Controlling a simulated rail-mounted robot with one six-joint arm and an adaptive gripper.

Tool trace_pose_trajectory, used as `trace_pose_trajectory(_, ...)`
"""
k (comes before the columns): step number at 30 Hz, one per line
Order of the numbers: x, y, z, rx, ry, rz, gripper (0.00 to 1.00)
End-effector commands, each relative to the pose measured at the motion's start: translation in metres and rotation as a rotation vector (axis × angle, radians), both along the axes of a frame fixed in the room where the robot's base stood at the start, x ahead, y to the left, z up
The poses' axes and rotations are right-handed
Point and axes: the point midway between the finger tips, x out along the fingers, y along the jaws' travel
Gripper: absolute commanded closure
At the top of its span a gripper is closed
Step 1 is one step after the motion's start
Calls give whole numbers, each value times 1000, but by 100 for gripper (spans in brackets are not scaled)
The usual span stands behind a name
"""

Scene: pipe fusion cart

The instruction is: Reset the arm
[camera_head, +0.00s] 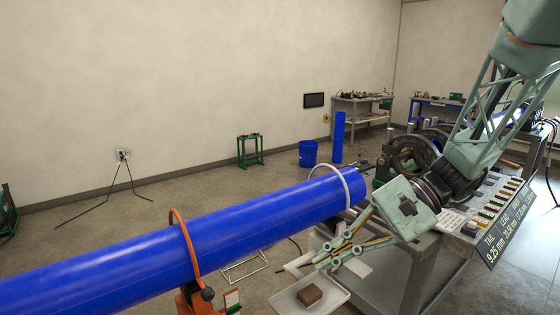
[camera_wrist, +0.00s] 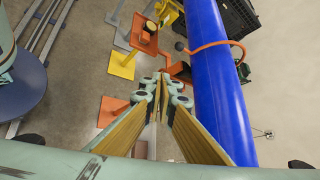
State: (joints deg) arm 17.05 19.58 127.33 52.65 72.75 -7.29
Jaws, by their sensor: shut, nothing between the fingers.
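My gripper (camera_head: 322,264) hangs in front of the cart, its fingers pointing down and left. In the wrist view my gripper (camera_wrist: 161,88) has its fingertips together with nothing between them. The long blue pipe (camera_head: 190,240) runs from the lower left towards the cart, through an orange clamp ring (camera_head: 181,232) and a white ring (camera_head: 347,184) near its far end. The gripper appears beside the pipe's end, apart from it. In the wrist view the blue pipe (camera_wrist: 215,90) lies right of the fingers.
A white tray (camera_head: 285,302) with a brown block (camera_head: 310,294) sits below my gripper. The cart (camera_head: 395,270) carries a button panel (camera_head: 495,205) and dark clamp rings (camera_head: 408,155). Orange and yellow stands (camera_wrist: 122,65) are left of the pipe. A blue bucket (camera_head: 308,153) stands behind.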

Motion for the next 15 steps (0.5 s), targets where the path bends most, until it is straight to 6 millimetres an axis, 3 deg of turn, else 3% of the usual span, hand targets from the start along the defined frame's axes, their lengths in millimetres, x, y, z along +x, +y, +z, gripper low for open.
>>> trace_pose_trajectory(15, -60, 1, 32, -164, -115, 123, 100)
